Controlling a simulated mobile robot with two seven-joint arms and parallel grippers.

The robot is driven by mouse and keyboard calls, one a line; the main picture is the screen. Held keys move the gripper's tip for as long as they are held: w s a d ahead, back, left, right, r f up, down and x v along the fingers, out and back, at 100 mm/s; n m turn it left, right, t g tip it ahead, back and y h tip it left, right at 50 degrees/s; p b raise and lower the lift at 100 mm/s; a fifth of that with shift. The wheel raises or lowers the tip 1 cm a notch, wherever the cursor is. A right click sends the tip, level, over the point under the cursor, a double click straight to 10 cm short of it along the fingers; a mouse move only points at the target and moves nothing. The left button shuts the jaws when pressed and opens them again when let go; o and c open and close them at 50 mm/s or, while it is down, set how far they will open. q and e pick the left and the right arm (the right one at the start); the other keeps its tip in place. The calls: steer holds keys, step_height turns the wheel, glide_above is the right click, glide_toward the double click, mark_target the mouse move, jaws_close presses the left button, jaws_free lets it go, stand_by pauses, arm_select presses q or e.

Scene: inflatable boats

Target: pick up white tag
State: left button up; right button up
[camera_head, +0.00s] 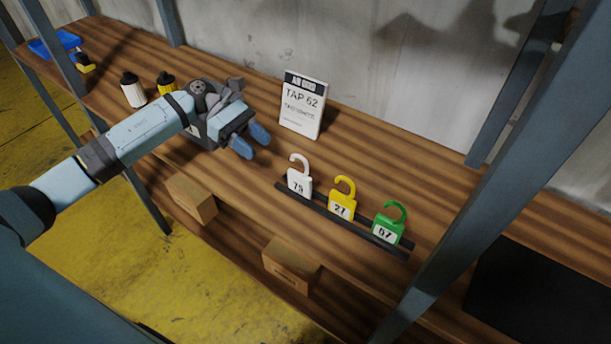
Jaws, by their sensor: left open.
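The white tag (299,181) stands upright with its hook at the top and the number 75 on its face. It is the left one of three tags in a dark rack (342,223) on the wooden shelf. The yellow tag (342,200) is in the middle and the green tag (388,227) is at the right end. My left gripper (253,142) is open and empty, above the shelf, up and to the left of the white tag and apart from it. My right gripper is not in view.
A sign reading TAP 62 (303,105) stands behind the tags. A white bottle (133,92) and a yellow bottle (166,83) stand behind my left arm. Metal posts (480,180) frame the shelf.

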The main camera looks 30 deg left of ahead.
mark_target(289, 172)
arm_select(q)
steer(key=p+x, duration=0.1)
steer(key=x, duration=0.5)
steer(key=shift+s+d+r, duration=0.1)
steer(key=shift+s+d, duration=0.05)
steer(key=p+x, duration=0.1)
steer(key=x, duration=0.5)
steer(key=shift+d, duration=0.2)
jaws_close()
